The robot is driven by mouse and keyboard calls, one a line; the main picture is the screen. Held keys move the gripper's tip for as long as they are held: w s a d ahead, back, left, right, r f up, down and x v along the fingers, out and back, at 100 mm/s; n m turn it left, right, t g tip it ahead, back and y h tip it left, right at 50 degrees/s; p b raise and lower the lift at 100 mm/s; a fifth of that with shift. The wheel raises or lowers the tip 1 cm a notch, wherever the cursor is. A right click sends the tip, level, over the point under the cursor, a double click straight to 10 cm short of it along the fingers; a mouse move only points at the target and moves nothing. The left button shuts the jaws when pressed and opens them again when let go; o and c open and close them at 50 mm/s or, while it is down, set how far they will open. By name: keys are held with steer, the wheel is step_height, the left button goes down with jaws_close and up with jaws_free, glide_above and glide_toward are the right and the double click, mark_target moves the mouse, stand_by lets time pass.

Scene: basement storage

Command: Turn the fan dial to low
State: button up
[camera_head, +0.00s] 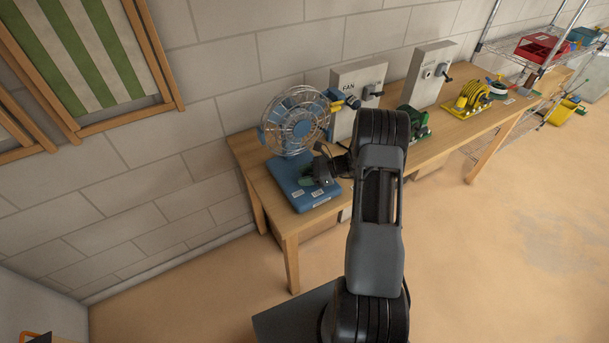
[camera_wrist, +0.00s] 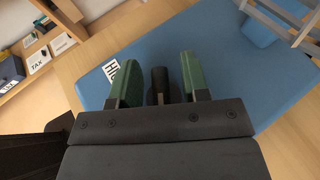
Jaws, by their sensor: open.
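The blue fan (camera_head: 293,122) with a wire cage stands on the wooden table, its flat blue base (camera_head: 287,181) toward the table's near left corner. My gripper (camera_head: 323,180) is low over this base. In the wrist view my gripper (camera_wrist: 158,72) is open, its two green-padded fingers on either side of the dark dial (camera_wrist: 159,80). I see gaps between the dial and both pads. A white label (camera_wrist: 112,70) beside the left finger is partly hidden, with "HI" readable. The other dial labels and the dial's setting cannot be read.
A wire shelf (camera_head: 510,50) stands farther right. Labelled boxes (camera_wrist: 38,60) show left in the wrist view.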

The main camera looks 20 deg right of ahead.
jaws_close()
stand_by(0.3)
steer(key=m+t+h+b, duration=0.1)
steer(key=t, duration=0.1)
steer(key=m+t+h+b, duration=0.1)
steer(key=m+b, duration=0.1)
steer(key=shift+w+f+m+t, duration=0.2)
steer(key=shift+m+t, duration=0.1)
steer(key=shift+t, duration=0.1)
steer(key=m+t+h+b, duration=0.1)
steer(key=b, duration=0.1)
steer(key=m+t+h+b, duration=0.1)
steer(key=m+h+b, duration=0.1)
steer(key=shift+d+f+m+h+b, duration=0.1)
steer(key=shift+d+m+h+b, duration=0.05)
steer(key=shift+m+h+b, duration=0.15)
steer(key=m+t+h+b, duration=0.1)
steer(key=m+h+b, duration=0.2)
steer(key=b, duration=0.2)
steer(key=shift+w+d+t, duration=0.1)
steer(key=shift+d+t, duration=0.05)
steer(key=shift+t, duration=0.25)
steer(key=h+b, duration=0.1)
steer(key=m+h+b, duration=0.1)
steer(key=b, duration=0.1)
steer(key=shift+d+r+m, duration=0.1)
steer(key=shift+r+m, duration=0.15)
steer(key=shift+m, duration=0.05)
steer(key=shift+r, duration=0.1)
